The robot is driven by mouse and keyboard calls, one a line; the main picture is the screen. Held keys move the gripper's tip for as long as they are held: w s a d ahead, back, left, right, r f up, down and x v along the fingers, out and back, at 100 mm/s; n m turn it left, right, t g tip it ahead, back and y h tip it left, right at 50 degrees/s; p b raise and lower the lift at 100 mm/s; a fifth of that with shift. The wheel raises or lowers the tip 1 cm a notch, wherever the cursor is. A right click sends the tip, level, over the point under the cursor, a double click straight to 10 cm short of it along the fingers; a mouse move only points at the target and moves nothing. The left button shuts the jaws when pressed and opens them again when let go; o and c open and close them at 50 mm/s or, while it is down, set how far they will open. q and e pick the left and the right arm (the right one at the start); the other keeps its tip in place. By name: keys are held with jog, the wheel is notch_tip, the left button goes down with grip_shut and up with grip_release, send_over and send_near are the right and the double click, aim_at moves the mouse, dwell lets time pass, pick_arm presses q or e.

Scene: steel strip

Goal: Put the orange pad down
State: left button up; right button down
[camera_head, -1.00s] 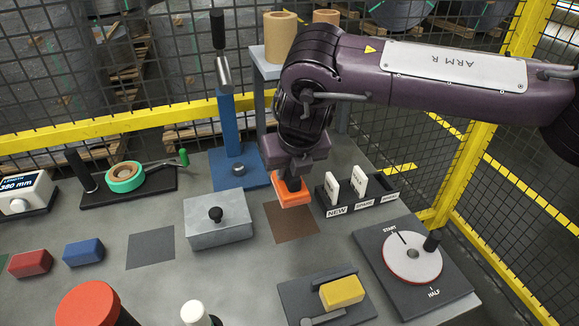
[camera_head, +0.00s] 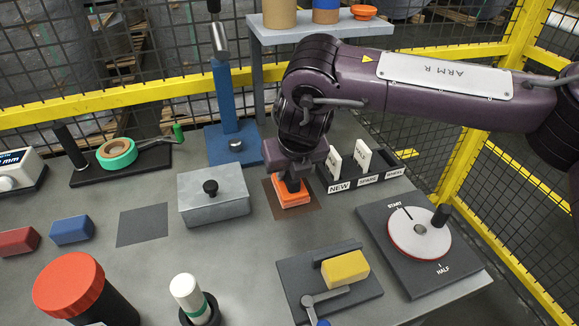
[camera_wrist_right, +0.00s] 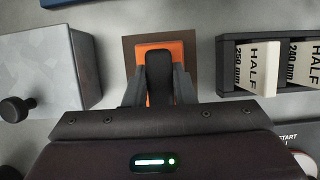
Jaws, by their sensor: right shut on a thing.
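The orange pad (camera_head: 292,199) is a small flat block over the brown square mat (camera_head: 274,206) on the bench. It lies within the mat's outline and looks very low, on it or just above it; I cannot tell if it touches. My right gripper (camera_head: 292,184) points down and is shut on the pad. In the right wrist view the pad (camera_wrist_right: 178,52) shows around the dark fingers (camera_wrist_right: 158,85), with brown mat (camera_wrist_right: 130,48) around it. My left gripper is not in view.
A grey metal box with a black knob (camera_head: 212,195) stands left of the mat. A labelled card rack (camera_head: 345,184) is close on its right. A blue stand (camera_head: 225,115) is behind. A yellow block (camera_head: 345,268) in a clamp and a round dial (camera_head: 418,234) are in front.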

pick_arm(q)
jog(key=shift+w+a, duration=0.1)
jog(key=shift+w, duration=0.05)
pick_arm(e)
jog(key=shift+f, duration=0.1)
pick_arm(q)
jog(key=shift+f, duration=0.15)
pick_arm(e)
jog(key=shift+f, duration=0.25)
jog(key=c, duration=1.1)
grip_release()
jog(key=shift+r, duration=0.25)
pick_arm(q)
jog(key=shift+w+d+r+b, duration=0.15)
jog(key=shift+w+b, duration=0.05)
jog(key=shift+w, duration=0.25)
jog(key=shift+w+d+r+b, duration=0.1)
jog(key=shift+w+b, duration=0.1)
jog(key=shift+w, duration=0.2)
pick_arm(e)
jog(key=v, duration=0.7)
jog(key=shift+s+d+r, duration=0.1)
jog(key=shift+s+r, duration=0.05)
jog(key=shift+r, duration=0.05)
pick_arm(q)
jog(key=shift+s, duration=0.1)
